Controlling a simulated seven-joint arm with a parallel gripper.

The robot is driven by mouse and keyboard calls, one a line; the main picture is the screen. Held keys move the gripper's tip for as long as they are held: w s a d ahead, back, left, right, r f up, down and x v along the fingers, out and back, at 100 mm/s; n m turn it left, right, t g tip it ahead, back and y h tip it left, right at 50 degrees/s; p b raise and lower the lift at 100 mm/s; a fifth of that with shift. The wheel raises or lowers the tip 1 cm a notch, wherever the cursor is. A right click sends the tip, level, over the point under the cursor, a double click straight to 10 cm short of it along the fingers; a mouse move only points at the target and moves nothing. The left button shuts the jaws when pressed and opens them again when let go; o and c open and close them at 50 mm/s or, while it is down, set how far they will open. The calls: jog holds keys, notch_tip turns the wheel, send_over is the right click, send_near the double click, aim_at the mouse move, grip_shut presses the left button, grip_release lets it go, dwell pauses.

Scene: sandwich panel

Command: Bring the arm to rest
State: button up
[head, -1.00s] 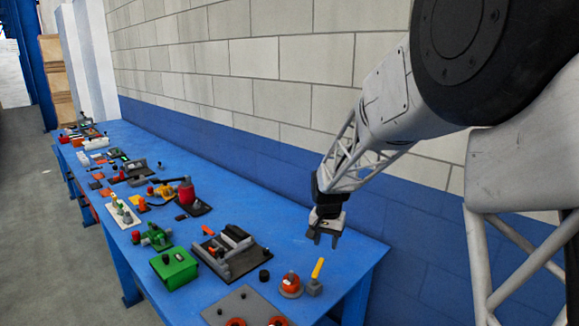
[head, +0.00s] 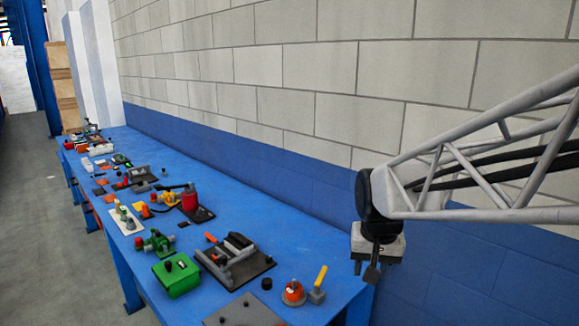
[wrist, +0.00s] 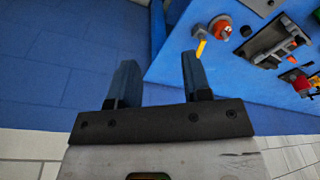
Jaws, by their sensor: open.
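My gripper (head: 370,270) hangs at the end of my arm in the head view, to the right of the blue table's (head: 330,268) near right corner. In the wrist view my gripper (wrist: 158,85) shows two dark fingers spread apart with nothing between them. The table edge and blue lower wall lie beyond the fingers. The nearest table items are a yellow-handled grey block (head: 319,285) and an orange round part on a base (head: 294,292), both left of my gripper and apart from it.
Several items line the table: a black plate with grey blocks (head: 255,272), a green box (head: 176,277), a red cylinder (head: 190,200) and a grey plate (head: 245,310). A block wall (head: 290,60) runs behind the table. Open floor (head: 40,200) lies to the left.

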jog(key=s+d+n+t, duration=0.1)
jog(key=s+d, duration=0.1)
jog(key=s, duration=1.5)
jog(key=shift+s+n, duration=0.4)
